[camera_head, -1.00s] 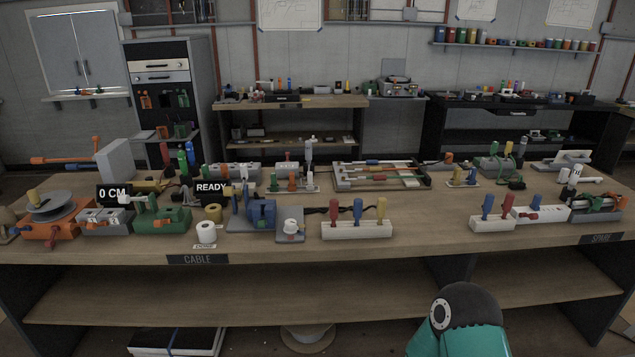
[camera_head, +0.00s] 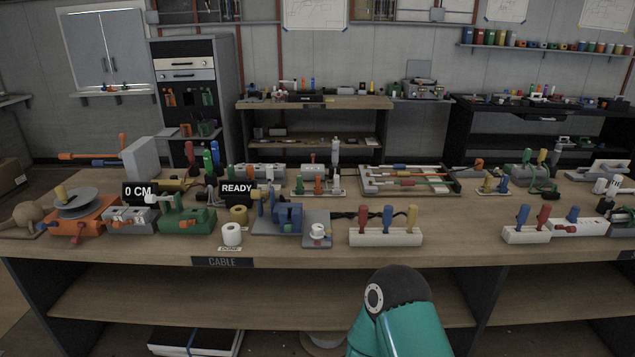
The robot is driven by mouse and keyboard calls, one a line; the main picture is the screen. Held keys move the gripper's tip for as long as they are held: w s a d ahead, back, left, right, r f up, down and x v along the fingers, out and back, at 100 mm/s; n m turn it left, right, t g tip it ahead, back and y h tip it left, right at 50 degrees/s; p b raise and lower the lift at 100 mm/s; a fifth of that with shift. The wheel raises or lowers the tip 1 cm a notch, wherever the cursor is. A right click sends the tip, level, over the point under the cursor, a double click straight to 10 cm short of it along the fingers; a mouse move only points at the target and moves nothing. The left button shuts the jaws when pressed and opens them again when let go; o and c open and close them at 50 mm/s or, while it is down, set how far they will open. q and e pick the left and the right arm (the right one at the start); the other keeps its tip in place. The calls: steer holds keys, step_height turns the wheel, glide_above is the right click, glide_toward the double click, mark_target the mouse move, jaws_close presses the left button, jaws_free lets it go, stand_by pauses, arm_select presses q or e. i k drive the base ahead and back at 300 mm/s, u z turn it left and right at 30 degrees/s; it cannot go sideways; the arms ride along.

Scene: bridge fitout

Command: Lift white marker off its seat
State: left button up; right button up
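I cannot tell for certain which thing is the white marker. A short white piece (camera_head: 318,231) sits on a small grey plate (camera_head: 317,243) near the front of the bench, in the middle-left. A white roll (camera_head: 231,236) stands to its left on a small label. Small white upright pieces (camera_head: 600,186) stand near the right edge of the view. Neither gripper is in view. Only a teal link of my own arm shows at the bottom, below the bench top.
The wooden bench (camera_head: 300,258) is crowded. A white block (camera_head: 385,237) with red, blue and yellow handles stands right of the grey plate. A blue fixture (camera_head: 289,215) stands close on the left. Bare wood (camera_head: 460,235) lies between the handle blocks.

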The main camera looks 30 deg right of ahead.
mark_target(336, 187)
steer(key=u, duration=0.1)
steer(key=i, duration=0.9)
steer(key=z, duration=0.7)
